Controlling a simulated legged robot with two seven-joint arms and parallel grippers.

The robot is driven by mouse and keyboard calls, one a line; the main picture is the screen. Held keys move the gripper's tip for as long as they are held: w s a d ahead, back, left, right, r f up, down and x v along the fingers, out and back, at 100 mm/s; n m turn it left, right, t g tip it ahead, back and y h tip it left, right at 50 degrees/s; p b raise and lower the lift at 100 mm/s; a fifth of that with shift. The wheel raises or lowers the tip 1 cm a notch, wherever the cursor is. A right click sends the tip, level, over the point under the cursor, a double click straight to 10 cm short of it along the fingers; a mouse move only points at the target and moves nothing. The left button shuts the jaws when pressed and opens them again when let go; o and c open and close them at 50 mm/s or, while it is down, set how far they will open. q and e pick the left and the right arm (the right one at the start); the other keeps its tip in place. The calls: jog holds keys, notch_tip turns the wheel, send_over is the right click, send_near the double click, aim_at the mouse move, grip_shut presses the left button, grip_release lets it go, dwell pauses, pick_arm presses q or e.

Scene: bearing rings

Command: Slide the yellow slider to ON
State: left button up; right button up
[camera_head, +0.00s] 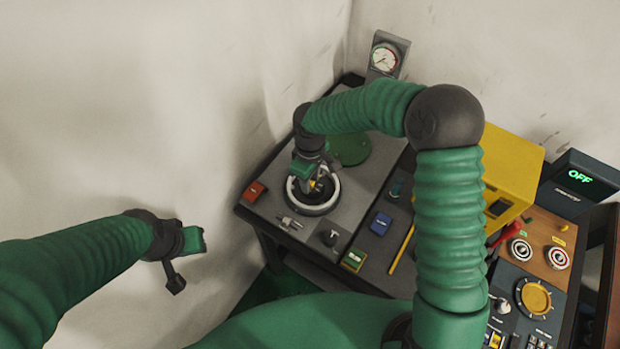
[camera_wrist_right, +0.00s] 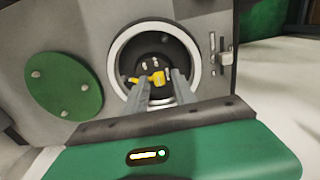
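A small yellow piece (camera_wrist_right: 155,78), which may be the yellow slider, sits inside a round, white-rimmed dark recess (camera_wrist_right: 188,52) in the right wrist view. The recess's ring also shows in the head view (camera_head: 314,209). My right gripper (camera_wrist_right: 161,82) points into the recess with its fingers apart, close to the yellow piece. I cannot tell whether they touch it. In the head view my right gripper (camera_head: 318,184) hangs over the ring and hides much of its inside. My left gripper (camera_head: 183,262) is beside the wall at left, away from the panel; its fingers are unclear.
A display (camera_head: 580,178) at the right reads OFF. A red block (camera_head: 254,191), a lever fitting (camera_head: 290,222), a blue switch (camera_head: 380,223) and a yellow strip (camera_head: 401,249) surround the work area. A gauge (camera_head: 384,58) stands behind. A yellow box (camera_head: 511,170) is at right.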

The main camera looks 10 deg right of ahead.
jog(key=c, duration=0.5)
jog(key=shift+d, duration=0.15)
grip_shut()
jog(key=shift+s, duration=0.1)
dwell(0.4)
